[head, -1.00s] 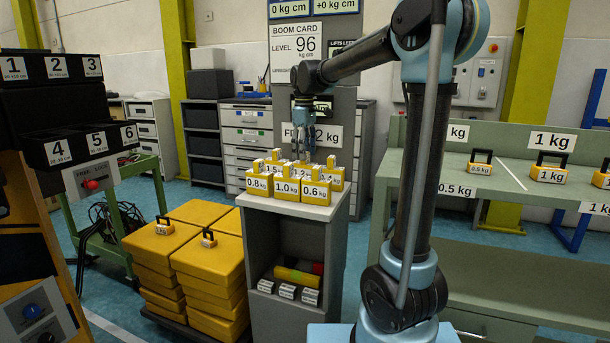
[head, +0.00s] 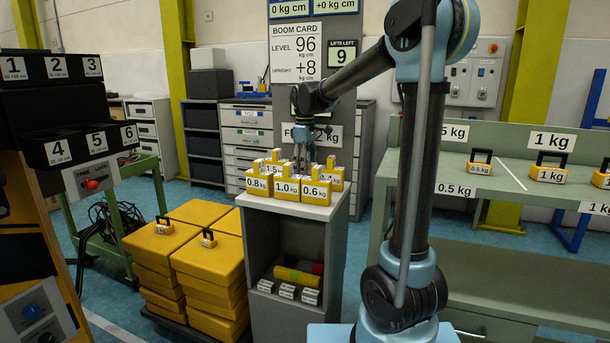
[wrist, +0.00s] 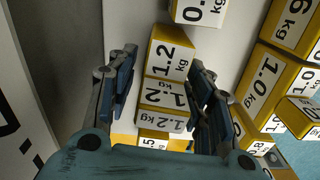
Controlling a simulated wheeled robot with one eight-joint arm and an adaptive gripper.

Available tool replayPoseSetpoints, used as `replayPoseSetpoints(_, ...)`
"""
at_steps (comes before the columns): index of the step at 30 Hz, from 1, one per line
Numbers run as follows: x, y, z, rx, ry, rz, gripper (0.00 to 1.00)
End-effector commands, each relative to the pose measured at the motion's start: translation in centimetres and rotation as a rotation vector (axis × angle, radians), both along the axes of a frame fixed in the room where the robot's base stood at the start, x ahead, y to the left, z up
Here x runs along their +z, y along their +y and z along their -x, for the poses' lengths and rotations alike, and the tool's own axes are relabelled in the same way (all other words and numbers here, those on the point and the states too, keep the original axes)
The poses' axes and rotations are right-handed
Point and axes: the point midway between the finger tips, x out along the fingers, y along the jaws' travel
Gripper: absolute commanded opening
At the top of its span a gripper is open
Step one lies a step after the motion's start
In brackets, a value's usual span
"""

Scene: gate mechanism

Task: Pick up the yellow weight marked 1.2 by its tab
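The yellow weight marked 1.2 (wrist: 170,55) is in the middle of the wrist view, with white 1.2 kg labels on more than one face. My gripper (wrist: 162,72) is open, with one blue finger on each side of it. A gap shows at the left finger; the right finger is very close, and I cannot tell whether it touches. In the head view my gripper (head: 303,152) points down among the weights on the grey stand. The 1.2 weight is mostly hidden there behind the front row and my fingers.
Weights marked 0.8 (head: 258,184), 1.0 (head: 287,190) and 0.6 (head: 316,190) stand in the front row on the grey stand (head: 320,214). In the wrist view another 1.0 label (wrist: 265,78) is close on the right. A grey panel rises behind the stand.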

Motion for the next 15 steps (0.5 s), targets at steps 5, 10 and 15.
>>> replayPoseSetpoints(5,0.0,0.04,0.01,0.001,0.0,0.0,0.0)
replayPoseSetpoints(10,0.06,0.06,0.04,0.001,0.0,0.0,0.0)
replayPoseSetpoints(15,0.06,0.08,0.04,0.001,0.0,0.0,0.0)
